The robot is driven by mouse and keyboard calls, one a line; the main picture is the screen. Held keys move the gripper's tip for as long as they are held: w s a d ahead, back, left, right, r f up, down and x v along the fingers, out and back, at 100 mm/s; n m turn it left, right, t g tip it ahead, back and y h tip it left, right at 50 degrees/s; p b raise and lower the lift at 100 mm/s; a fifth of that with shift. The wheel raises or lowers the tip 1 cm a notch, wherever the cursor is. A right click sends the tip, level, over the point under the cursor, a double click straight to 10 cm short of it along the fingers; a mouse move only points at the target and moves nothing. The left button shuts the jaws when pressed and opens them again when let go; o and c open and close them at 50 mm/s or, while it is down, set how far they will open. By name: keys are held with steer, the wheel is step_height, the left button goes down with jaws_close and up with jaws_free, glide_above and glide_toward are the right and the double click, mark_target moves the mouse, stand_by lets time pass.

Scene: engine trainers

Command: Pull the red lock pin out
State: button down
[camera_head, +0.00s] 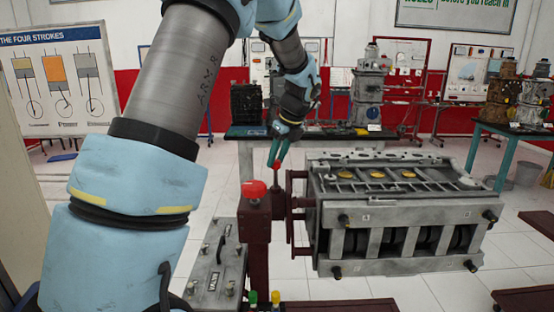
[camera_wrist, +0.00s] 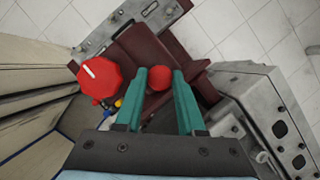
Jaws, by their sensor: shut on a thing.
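The red lock pin (camera_head: 277,166) has a round red head on a thin stem, above the dark red stand beside the engine block. In the wrist view its red head (camera_wrist: 159,77) lies between the two teal fingertips. My gripper (camera_head: 278,154) comes down from above and is shut on the pin's head; its fingers also fill the middle of the wrist view (camera_wrist: 163,80). How deep the stem sits in the stand cannot be told.
A larger red knob (camera_head: 254,189) tops the dark red stand (camera_head: 256,222) close to the pin; it also shows in the wrist view (camera_wrist: 99,77). The grey engine block (camera_head: 400,210) hangs to the right. A grey control panel (camera_head: 216,270) is at the lower left.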

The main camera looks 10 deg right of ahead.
steer(key=shift+w+r, duration=0.1)
steer(key=shift+r, duration=0.1)
steer(key=c, duration=0.5)
jaws_free()
steer(key=b+v, duration=0.2)
steer(key=v, duration=0.9)
steer(key=shift+b, duration=0.35)
steer(key=shift+f, duration=0.15)
steer(key=a+f+n, duration=0.1)
steer(key=a+n, duration=0.1)
steer(key=s+a+f+n, duration=0.1)
steer(key=a+f+n, duration=0.1)
steer(key=s+a+f+n+g, duration=0.1)
steer(key=a+f+n, duration=0.1)
steer(key=a, duration=0.1)
steer(key=shift+s+f+h, duration=0.1)
steer(key=shift+f+h, duration=0.05)
steer(key=shift+h, duration=0.25)
steer(key=s+a+f+n+h, duration=0.1)
steer(key=s+a+f+n, duration=0.5)
steer(key=n, duration=0.5)
steer(key=s+a+f+n+g+h, duration=0.1)
steer(key=s+a+f+n, duration=0.6)
steer(key=s+a+n, duration=0.3)
steer(key=shift+s+a+f+n, duration=0.25)
steer(key=shift+a+f+n, duration=0.1)
steer(key=shift+n, duration=0.25)
